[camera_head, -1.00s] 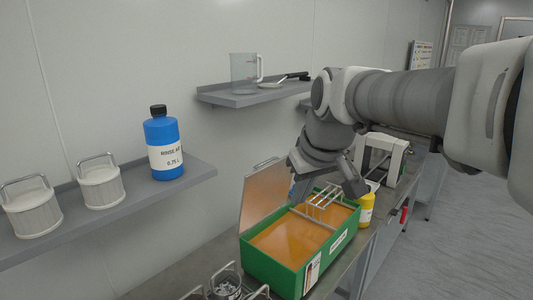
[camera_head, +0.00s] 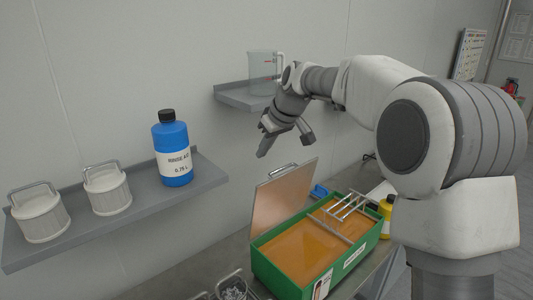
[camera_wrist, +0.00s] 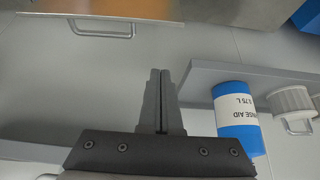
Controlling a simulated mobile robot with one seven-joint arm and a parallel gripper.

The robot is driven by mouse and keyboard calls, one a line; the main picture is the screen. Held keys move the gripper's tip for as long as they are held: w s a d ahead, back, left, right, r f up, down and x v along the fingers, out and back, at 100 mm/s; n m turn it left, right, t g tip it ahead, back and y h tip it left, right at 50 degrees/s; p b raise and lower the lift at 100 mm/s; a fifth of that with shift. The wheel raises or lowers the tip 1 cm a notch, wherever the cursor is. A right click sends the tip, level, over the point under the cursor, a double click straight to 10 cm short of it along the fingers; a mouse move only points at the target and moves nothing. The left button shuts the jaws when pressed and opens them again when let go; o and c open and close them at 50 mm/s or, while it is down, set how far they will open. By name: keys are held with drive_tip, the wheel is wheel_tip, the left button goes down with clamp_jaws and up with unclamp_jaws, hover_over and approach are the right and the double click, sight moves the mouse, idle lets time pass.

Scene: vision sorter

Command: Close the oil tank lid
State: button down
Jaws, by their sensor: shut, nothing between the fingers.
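The oil tank (camera_head: 306,278) is a green box filled with orange liquid, on the bench. Its metal lid (camera_head: 284,196) stands open, tilted up along the tank's wall-side edge, with a handle (camera_head: 284,169) at its top. A wire rack (camera_head: 347,205) sits at the tank's far end. My gripper (camera_head: 263,154) is shut and empty, above and left of the lid, apart from it. In the wrist view the closed fingers (camera_wrist: 161,72) show against the wall, with the lid (camera_wrist: 150,9) and its handle (camera_wrist: 100,34) at the top.
A wall shelf (camera_head: 125,213) at left holds a blue rinse aid bottle (camera_head: 172,150) and two white canisters (camera_head: 40,213). A higher shelf (camera_head: 243,99) carries a clear jug (camera_head: 262,68). A yellow bottle (camera_head: 386,208) stands beside the tank; small metal baskets (camera_head: 232,286) are in front.

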sight(264, 183)
drive_tip(key=f, duration=0.2)
drive_tip(key=f+p, duration=0.1)
drive_tip(key=f, duration=0.4)
drive_tip(key=shift+w+a+f+p, duration=0.25)
drive_tip(key=shift+w+a+p, duration=0.05)
drive_tip(key=shift+s+d+f, duration=0.15)
drive_tip(key=shift+s+d, duration=0.05)
drive_tip(key=shift+d, duration=0.05)
drive_tip(key=shift+d+f+b, duration=0.1)
drive_tip(key=shift+f+b, duration=0.05)
drive_tip(key=shift+b, duration=0.25)
